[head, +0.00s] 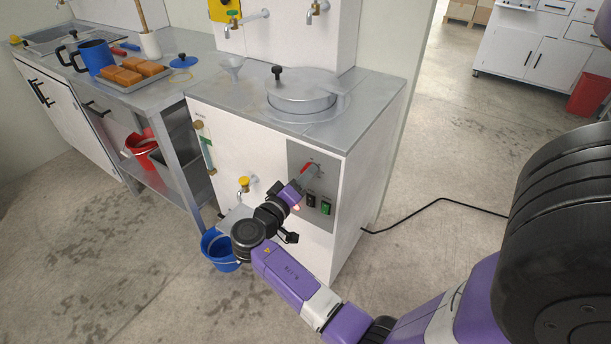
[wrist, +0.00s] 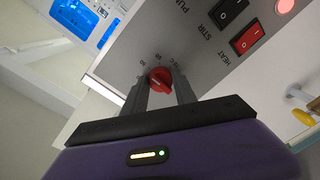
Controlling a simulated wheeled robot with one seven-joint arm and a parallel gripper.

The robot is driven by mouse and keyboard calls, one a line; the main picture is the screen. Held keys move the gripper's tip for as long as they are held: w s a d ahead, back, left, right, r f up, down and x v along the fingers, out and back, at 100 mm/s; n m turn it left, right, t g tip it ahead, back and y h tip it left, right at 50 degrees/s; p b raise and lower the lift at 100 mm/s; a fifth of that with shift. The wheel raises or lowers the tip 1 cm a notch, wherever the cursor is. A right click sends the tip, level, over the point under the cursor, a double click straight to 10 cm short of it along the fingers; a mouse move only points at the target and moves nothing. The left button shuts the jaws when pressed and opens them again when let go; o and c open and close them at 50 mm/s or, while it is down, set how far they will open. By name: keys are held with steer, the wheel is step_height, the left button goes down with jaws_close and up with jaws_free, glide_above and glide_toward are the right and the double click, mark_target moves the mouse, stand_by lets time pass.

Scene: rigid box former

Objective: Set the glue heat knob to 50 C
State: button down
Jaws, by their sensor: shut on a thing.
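The red heat knob (wrist: 160,79) sits on the grey control panel (wrist: 205,55) with small number marks around it in the wrist view. My gripper (wrist: 160,92) has its two grey fingers on either side of the knob and is shut on it. In the head view my gripper (head: 309,173) reaches the same panel (head: 325,164) on the front of the white cabinet. The knob is mostly hidden by the fingers there. The pointer's exact setting is too small to read.
A black switch (wrist: 230,12) marked STIR and a red switch (wrist: 247,37) marked HEAT sit near the knob. A round lidded pot (head: 301,92) is set in the cabinet top. A yellow-handled tap (head: 244,182) and a blue bucket (head: 219,250) are left of my wrist. A black cable (head: 430,205) lies on the floor.

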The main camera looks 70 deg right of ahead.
steer(key=c, duration=1)
jaws_free()
steer(key=shift+a, duration=0.1)
steer(key=v, duration=0.7)
steer(key=shift+a, duration=0.3)
